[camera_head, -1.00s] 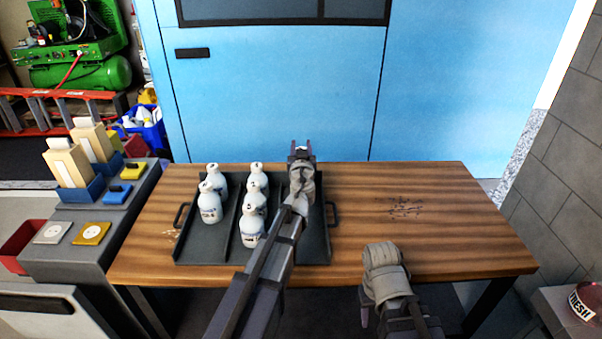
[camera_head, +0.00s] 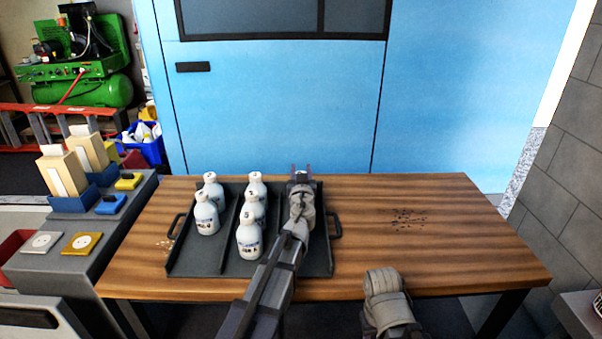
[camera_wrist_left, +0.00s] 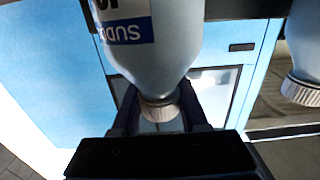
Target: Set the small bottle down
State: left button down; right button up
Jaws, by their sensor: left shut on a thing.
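My left gripper (camera_head: 302,172) is over the right lane of the dark tray (camera_head: 318,262), near its back end. It is shut on the small bottle (camera_wrist_left: 160,50), a white bottle with a dark blue label band. In the left wrist view its ribbed cap (camera_wrist_left: 160,108) sits between the fingers. In the head view my gripper and wrist hide this bottle, so I cannot tell whether its base touches the tray. Several similar white bottles stand upright in the left lane (camera_head: 206,214) and middle lane (camera_head: 249,238). My right gripper is not visible; only its wrist shows.
The tray lies on a wooden table (camera_head: 450,255) with free room to its right, apart from a patch of dark specks (camera_head: 408,217). A grey side unit (camera_head: 85,235) with boxes stands at the left. A blue cabinet (camera_head: 280,110) is behind.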

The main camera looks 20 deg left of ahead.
pick_arm(q)
jog(key=shift+f, duration=0.2)
jog(key=shift+c, duration=2.2)
grip_release()
jog(key=shift+r, duration=0.1)
jog(key=shift+r, duration=0.2)
jog(key=v, duration=1.2)
